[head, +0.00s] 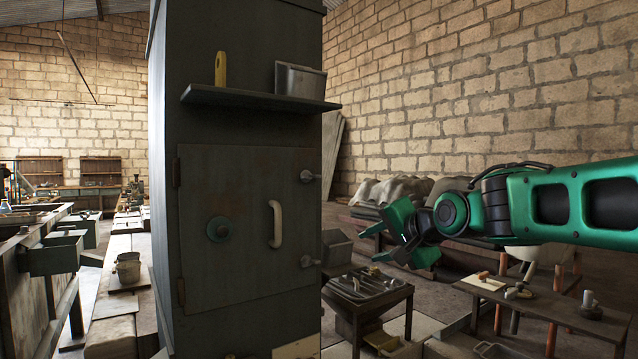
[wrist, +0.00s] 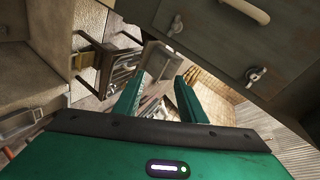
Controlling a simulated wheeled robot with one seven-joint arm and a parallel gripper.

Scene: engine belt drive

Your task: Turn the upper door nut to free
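The grey cabinet door (head: 245,225) is closed flush in its frame. The upper door nut (head: 306,176), a small metal wing-like piece, sits at the door's right edge; in the wrist view it appears at the right (wrist: 255,76). A similar lower nut (head: 307,261) sits below it and shows in the wrist view near the top (wrist: 176,25). My gripper (head: 371,245) is right of the cabinet, apart from both nuts. Its two green fingers are spread with nothing between them, also in the wrist view (wrist: 160,78).
The door has a pale handle (head: 277,223) and a round teal knob (head: 219,229). A shelf (head: 262,99) above holds a yellow object (head: 220,69) and a metal box (head: 300,79). A tray table (head: 368,290) stands below my gripper. A low bench (head: 545,303) is at right.

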